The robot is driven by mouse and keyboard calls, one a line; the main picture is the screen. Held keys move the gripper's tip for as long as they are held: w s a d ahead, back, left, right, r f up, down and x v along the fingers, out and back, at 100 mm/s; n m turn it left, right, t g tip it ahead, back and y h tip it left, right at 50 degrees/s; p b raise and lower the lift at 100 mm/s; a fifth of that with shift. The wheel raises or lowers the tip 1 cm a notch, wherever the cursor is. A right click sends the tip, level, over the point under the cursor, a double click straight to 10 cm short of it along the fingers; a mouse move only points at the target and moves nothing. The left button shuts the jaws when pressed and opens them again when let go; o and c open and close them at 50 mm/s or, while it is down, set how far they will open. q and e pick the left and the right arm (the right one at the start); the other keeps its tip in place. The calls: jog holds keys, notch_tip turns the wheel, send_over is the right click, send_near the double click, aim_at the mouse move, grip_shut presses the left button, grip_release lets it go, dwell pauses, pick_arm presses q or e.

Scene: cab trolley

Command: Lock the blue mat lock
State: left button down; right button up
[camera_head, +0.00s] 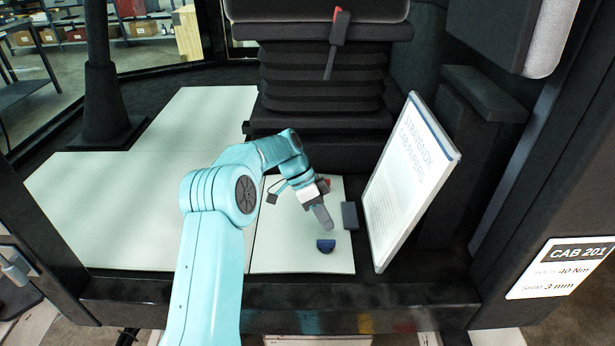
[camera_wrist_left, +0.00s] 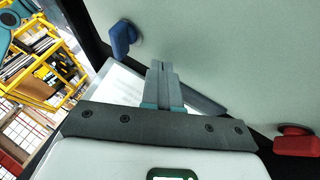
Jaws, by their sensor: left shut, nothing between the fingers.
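The blue mat lock (camera_head: 326,245) is a small dark-blue knob on the pale floor mat (camera_head: 290,255), near the mat's front edge. It also shows in the left wrist view as a blue knob (camera_wrist_left: 123,37) with a raised grip, left of the fingers. My left gripper (camera_head: 325,224) is shut and empty, just behind the blue lock, and appears apart from it. In the left wrist view the closed fingers (camera_wrist_left: 162,68) point at the mat. A red lock (camera_wrist_left: 297,140) is at the right there, partly hidden by the gripper in the head view. My right gripper is not in view.
A dark grey block (camera_head: 349,215) stands at the mat's right edge. A white board of cab papers (camera_head: 412,180) leans right of it. The black seat base (camera_head: 322,90) rises behind. The larger pale mat (camera_head: 130,215) at left is bare.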

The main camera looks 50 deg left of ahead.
pick_arm(q)
jog(key=shift+w+a, duration=0.2)
jog(key=w+p+v, duration=0.1)
jog(key=p+v, duration=0.3)
jog(key=v, duration=0.6)
jog(key=shift+w, duration=0.3)
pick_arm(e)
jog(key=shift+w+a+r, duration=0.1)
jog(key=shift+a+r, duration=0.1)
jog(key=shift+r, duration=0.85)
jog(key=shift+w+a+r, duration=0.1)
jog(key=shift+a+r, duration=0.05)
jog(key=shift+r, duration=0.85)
pick_arm(q)
jog(key=shift+a, duration=0.1)
jog(key=shift+r, duration=0.1)
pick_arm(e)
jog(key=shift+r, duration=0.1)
